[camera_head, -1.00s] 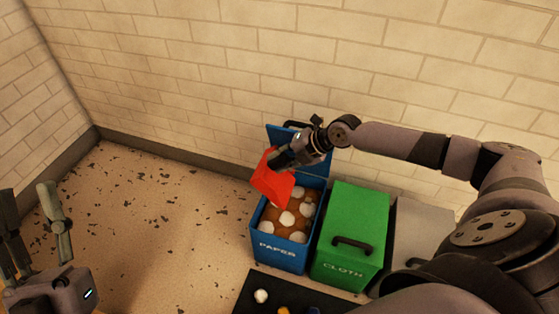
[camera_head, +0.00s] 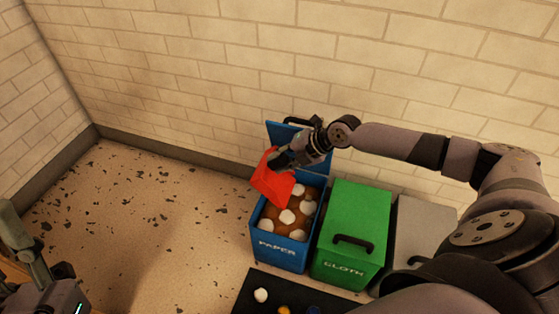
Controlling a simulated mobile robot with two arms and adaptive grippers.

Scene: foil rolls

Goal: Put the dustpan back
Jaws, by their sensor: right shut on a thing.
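The red dustpan (camera_head: 272,183) is held by my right gripper (camera_head: 283,158) above the open blue PAPER bin (camera_head: 279,252). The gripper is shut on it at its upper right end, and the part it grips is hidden. The pan is tilted, its lower edge over the bin's left side. Whether it touches the bin I cannot tell. My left gripper (camera_head: 20,245) is at the lower left, partly cut off by the picture edge, far from the dustpan. I cannot tell whether its fingers are open or shut.
The blue bin holds several white balls (camera_head: 286,216) on a brown surface. Its raised lid (camera_head: 283,135) stands behind. A closed green CLOTH bin (camera_head: 354,215) and a grey bin (camera_head: 418,226) stand to the right. A black mat (camera_head: 247,300) with small items lies in front.

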